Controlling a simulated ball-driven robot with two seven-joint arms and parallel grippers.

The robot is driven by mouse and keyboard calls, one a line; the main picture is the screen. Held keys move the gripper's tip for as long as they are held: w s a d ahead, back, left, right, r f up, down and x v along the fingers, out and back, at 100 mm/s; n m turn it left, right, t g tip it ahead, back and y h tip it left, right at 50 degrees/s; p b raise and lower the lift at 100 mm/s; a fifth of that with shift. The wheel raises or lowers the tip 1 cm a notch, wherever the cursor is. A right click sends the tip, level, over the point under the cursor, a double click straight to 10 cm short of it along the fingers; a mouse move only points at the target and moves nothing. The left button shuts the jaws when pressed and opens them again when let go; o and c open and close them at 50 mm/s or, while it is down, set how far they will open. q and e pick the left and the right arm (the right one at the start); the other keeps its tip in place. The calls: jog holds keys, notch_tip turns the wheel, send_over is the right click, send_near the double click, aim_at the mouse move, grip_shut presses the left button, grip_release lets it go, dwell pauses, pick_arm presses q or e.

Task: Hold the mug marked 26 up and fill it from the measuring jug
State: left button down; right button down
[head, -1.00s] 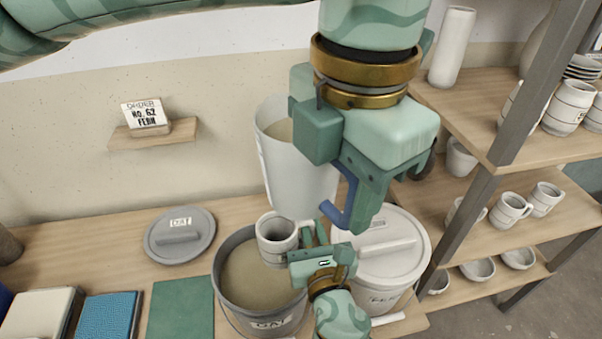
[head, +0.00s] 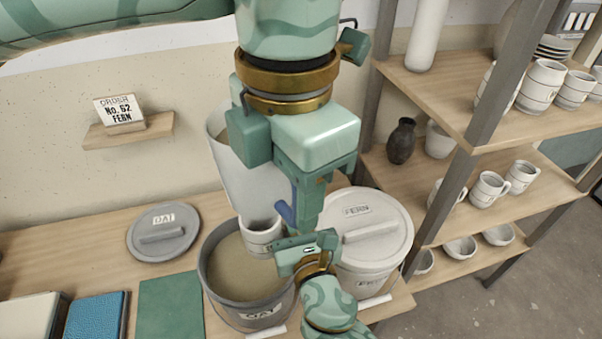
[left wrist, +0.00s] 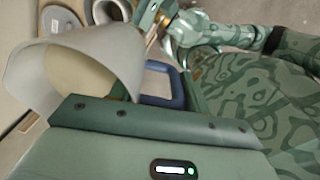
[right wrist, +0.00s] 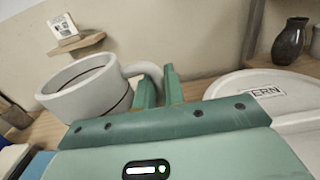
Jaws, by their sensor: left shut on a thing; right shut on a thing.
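My left gripper (head: 305,215) is shut on the blue handle (head: 286,213) of the pale measuring jug (head: 250,183). Beige glaze shows inside the jug (left wrist: 88,75) in the left wrist view. The jug hangs above and behind the mug, apparently slightly tilted; I see no stream. My right gripper (head: 312,250) is shut on the handle of a white mug (head: 261,240), holding it roughly upright over the open OAT bucket (head: 259,317). The mug (right wrist: 85,95) also shows in the right wrist view. No number is readable on it, and its fill level is unclear.
The OAT lid (head: 163,238) lies on the table. The lidded FERN bucket (head: 372,282) stands right of the OAT bucket. A shelf (head: 500,218) with cups and a dark vase (head: 401,142) is at right.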

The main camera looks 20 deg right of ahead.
pick_arm(q)
jog(key=a+f+m, duration=0.1)
jog(key=s+a+f+m, duration=0.1)
jog(key=shift+s+a+m, duration=0.1)
jog(key=shift+a+m, duration=0.2)
jog(key=f+g, duration=0.1)
jog(key=s+f+m+g, duration=0.1)
jog(key=g, duration=0.1)
jog(key=shift+s+f, duration=0.1)
dwell(0.8)
